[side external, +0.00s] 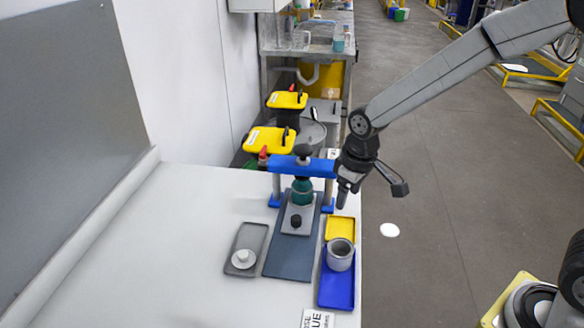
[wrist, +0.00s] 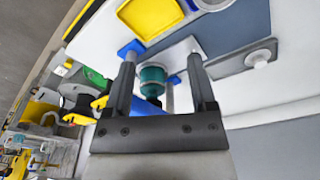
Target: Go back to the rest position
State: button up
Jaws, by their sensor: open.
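My gripper (side external: 343,194) hangs beside the right post of a blue bridge-shaped frame (side external: 290,163), above the table's right edge. In the wrist view its two fingers (wrist: 160,62) are spread wide with nothing held between them. The frame stands upright over a dark grey-blue plate (side external: 289,258). A green cylindrical part (side external: 302,191) sits under its crossbar, and it also shows beyond the fingers in the wrist view (wrist: 152,80). I cannot tell whether the gripper touches the post.
A grey cup (side external: 341,255) stands on a blue tray (side external: 337,290), with a yellow tray (side external: 341,228) behind it. A grey tray (side external: 251,238) holds a white knobbed disc (side external: 243,259). Yellow-lidded bins (side external: 270,140) stand behind the table. The table's left side (side external: 150,255) is clear.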

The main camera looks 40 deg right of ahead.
jog(key=s+d+f+m+t, duration=0.1)
jog(key=s+d+m, duration=0.2)
jog(key=s, duration=0.8)
jog(key=shift+s+d, duration=0.3)
jog(key=shift+d, duration=0.75)
